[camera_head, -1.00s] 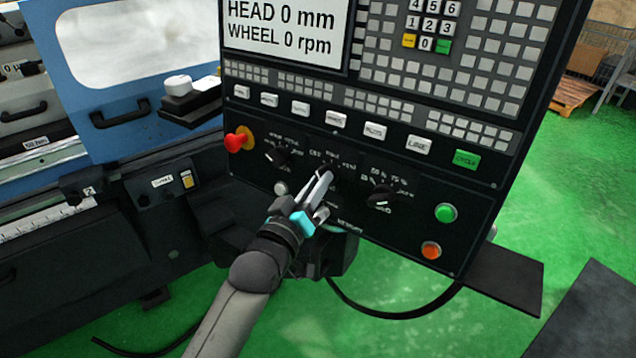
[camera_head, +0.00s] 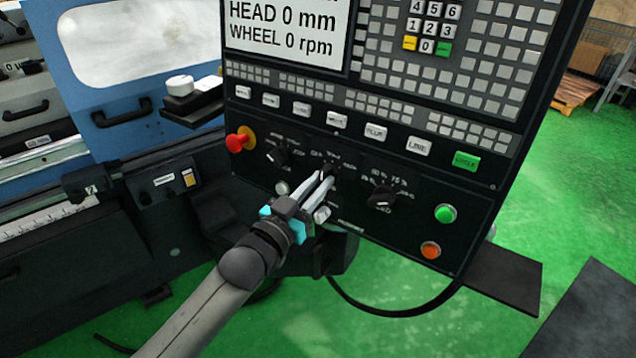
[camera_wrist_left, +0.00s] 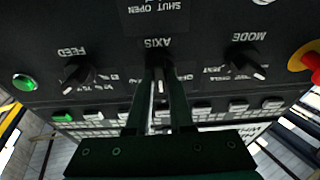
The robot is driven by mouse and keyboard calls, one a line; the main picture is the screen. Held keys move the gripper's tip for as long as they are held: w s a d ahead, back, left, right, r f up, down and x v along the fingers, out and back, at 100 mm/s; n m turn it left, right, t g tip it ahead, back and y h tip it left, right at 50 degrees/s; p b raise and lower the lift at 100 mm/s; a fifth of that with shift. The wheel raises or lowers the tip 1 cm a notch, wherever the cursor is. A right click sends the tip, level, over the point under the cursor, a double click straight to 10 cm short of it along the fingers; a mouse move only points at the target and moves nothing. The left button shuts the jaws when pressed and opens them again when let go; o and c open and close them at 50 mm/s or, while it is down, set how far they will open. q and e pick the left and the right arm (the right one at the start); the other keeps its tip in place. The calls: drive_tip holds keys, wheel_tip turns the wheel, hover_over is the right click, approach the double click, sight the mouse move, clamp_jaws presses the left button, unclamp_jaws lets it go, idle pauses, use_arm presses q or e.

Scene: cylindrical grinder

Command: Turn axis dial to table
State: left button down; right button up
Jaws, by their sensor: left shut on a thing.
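The axis dial (camera_wrist_left: 160,60) is the middle one of three black dials on the control panel (camera_head: 462,212), under the "AXIS" label in the wrist view. My left gripper (camera_head: 329,174) reaches up to it from below, its two fingers closed on the dial from both sides. In the wrist view the fingertips (camera_wrist_left: 160,66) are on either side of the dial. The fingers hide much of the dial and its printed positions in the head view, so I cannot read its setting.
The mode dial (camera_head: 278,155) is to the left and the feed dial (camera_head: 382,198) to the right. A red emergency button (camera_head: 236,142), a green button (camera_head: 446,213) and an orange button (camera_head: 430,250) also sit on the panel. A dark shelf (camera_head: 497,278) juts out at lower right.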

idle(0.4)
use_arm(q)
drive_tip(key=c, duration=0.8)
unclamp_jaws()
drive_tip(key=shift+s, duration=0.1)
drive_tip(key=v, duration=1.5)
drive_tip(key=shift+b, duration=0.35)
